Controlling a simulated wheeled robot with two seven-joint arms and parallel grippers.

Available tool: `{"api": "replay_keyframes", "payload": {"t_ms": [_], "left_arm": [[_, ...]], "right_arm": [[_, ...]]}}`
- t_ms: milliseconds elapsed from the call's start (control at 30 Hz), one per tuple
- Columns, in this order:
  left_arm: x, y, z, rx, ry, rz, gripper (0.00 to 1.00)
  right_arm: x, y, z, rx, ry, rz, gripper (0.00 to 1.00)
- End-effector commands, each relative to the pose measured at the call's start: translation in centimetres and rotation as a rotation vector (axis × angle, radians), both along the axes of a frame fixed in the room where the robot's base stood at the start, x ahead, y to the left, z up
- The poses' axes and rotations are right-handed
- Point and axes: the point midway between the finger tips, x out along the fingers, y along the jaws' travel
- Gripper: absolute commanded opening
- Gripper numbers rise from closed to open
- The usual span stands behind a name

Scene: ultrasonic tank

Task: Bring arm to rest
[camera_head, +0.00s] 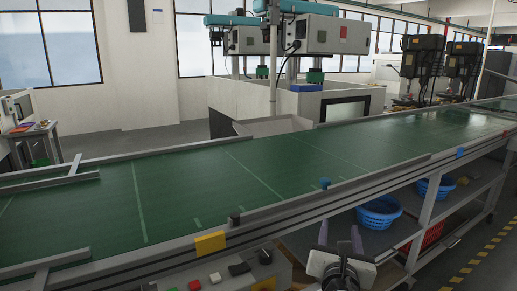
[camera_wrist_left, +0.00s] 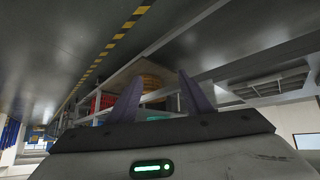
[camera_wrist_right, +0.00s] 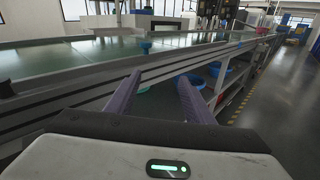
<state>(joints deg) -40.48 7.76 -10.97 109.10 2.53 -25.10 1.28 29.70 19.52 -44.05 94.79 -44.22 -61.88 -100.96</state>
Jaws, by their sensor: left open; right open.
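My right gripper (camera_head: 340,240) is open and empty at the bottom of the head view, in front of the conveyor's near rail. In the right wrist view its two purple-grey fingers (camera_wrist_right: 155,98) stand apart with nothing between them, and the conveyor's side lies beyond. My left gripper (camera_wrist_left: 160,98) is out of the head view. The left wrist view shows its fingers apart and empty; that picture is tilted far over, with floor and shelving in it.
A long green conveyor (camera_head: 200,180) crosses the head view. Blue baskets (camera_head: 380,211) stand on the shelf under it. A control box with buttons (camera_head: 235,278) sits at the near side. Grey machines (camera_head: 310,36) stand behind. Floor at the right (camera_head: 487,262) is clear.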

Motion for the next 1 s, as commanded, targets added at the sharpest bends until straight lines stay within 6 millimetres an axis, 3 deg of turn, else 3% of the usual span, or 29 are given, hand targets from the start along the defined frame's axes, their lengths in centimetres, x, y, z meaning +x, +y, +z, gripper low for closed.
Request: {"api": "replay_keyframes", "payload": {"t_ms": [267,467,567,700,833,1000], "left_arm": [[2.2,0.0,1.2,-0.001,-0.045,0.001,0.46],[1.8,0.0,1.1,-0.002,-0.039,0.001,0.46],[1.6,0.0,1.0,-0.001,-0.035,0.001,0.46],[1.4,0.0,0.9,-0.001,-0.030,0.001,0.46],[1.2,0.0,0.7,0.000,-0.025,0.001,0.46],[1.2,0.0,0.7,0.000,-0.023,0.000,0.46]], "right_arm": [[-3.0,1.5,-7.9,0.376,0.098,0.029,0.48],[-7.3,3.0,-15.2,0.782,0.194,-0.006,0.48],[-11.4,4.0,-20.1,1.104,0.257,-0.085,0.48],[-19.2,5.1,-26.7,1.665,0.307,-0.324,0.48],[-26.2,4.9,-30.4,2.128,0.263,-0.625,0.48],[-32.8,3.7,-32.6,2.521,0.113,-0.971,0.48]]}}
